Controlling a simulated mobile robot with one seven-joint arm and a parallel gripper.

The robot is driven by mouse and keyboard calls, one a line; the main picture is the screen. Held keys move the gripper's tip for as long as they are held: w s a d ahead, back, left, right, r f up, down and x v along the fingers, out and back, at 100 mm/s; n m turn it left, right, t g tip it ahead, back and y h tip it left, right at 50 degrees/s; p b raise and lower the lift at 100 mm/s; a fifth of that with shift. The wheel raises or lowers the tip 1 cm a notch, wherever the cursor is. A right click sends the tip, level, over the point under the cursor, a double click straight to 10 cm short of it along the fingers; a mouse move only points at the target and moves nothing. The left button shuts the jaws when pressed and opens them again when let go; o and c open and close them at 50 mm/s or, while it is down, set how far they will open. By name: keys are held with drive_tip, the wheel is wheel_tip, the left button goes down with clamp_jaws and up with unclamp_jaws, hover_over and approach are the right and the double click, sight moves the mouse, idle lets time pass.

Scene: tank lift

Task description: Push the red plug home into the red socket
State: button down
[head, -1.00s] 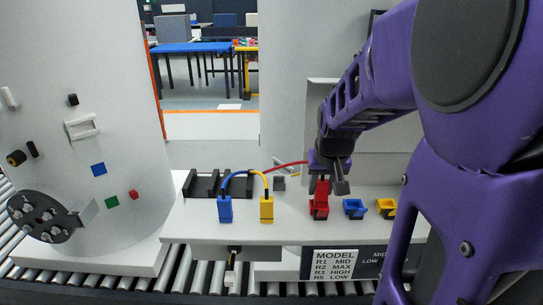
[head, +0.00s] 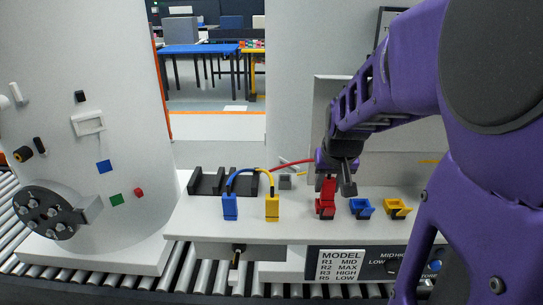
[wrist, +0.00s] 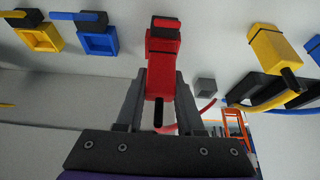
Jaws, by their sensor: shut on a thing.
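The red plug (head: 328,187) is upright between the fingers of my gripper (head: 331,172), which is shut on it. The red socket (head: 325,209) is on the white ledge directly below the plug. The plug's lower end meets the socket opening; how deep it sits is hard to tell. In the wrist view the red plug (wrist: 160,80) is between the two dark fingers (wrist: 160,95), lined up with the red socket (wrist: 165,38). A red cable (head: 293,163) runs left from the plug.
An empty blue socket (head: 361,208) and yellow socket (head: 397,208) are right of the red one. A blue plug (head: 230,207) and yellow plug (head: 272,207) with arched cables stand at left. A black rack (head: 222,182) is behind them. A white tank (head: 75,150) stands far left.

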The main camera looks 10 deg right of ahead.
drive_tip(key=shift+w+t+b, duration=0.15)
drive_tip(key=shift+t+b, duration=0.35)
drive_tip(key=shift+b, duration=0.75)
drive_tip(key=shift+d+r+b, duration=0.15)
drive_tip(key=shift+b, duration=0.45)
idle(0.8)
drive_tip(key=shift+f+b, duration=0.9)
drive_tip(key=shift+f, duration=0.15)
drive_tip(key=shift+c, duration=2.2)
unclamp_jaws()
drive_tip(key=shift+r, duration=0.1)
